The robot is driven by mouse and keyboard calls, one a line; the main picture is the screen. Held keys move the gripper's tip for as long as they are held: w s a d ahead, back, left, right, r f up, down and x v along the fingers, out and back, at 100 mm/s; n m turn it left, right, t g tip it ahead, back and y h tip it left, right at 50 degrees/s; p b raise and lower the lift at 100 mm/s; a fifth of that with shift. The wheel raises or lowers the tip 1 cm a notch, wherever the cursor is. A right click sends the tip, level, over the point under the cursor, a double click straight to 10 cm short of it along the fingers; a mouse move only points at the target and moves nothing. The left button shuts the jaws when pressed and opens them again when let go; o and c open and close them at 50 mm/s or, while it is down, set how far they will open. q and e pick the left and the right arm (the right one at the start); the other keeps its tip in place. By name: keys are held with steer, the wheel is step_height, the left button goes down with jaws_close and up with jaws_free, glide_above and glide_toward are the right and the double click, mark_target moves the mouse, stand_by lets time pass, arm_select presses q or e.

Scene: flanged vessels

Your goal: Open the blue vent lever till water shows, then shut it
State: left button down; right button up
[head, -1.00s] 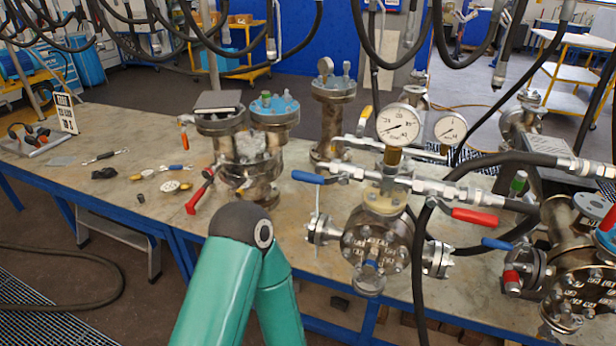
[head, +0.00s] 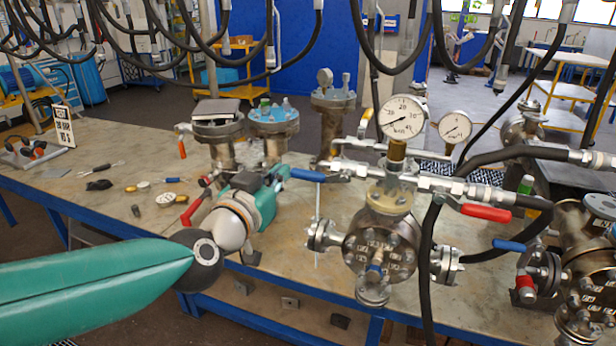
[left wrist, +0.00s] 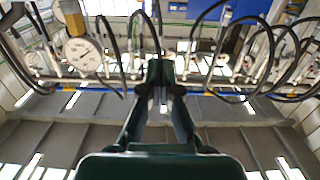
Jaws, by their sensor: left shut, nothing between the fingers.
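The blue vent lever (head: 308,175) points left from the valve on the pipework above the middle flanged vessel (head: 380,245). A thin clear tube hangs down below it. My left gripper (head: 281,174) is shut and empty, with its tips just left of the lever's free end. I cannot tell if they touch it. In the left wrist view the shut fingers (left wrist: 161,75) point away from the camera, and the lever cannot be made out there. No water can be made out. My right gripper is not in view.
A large gauge (head: 403,117) and a smaller gauge (head: 455,126) stand above the pipework. Black hoses hang overhead and by the vessel. Loose tools lie on the left of the bench (head: 95,212).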

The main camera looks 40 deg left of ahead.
arm_select(q)
glide_above(302, 171)
steer(key=d+v, duration=0.1)
steer(key=v, duration=0.3)
steer(key=f, duration=0.1)
steer(key=w+f, duration=0.1)
steer(key=f, duration=0.1)
steer(key=w+f, duration=0.1)
steer(key=shift+a+f+b, duration=0.3)
steer(key=shift+a+b, duration=0.05)
steer(key=shift+a, duration=0.05)
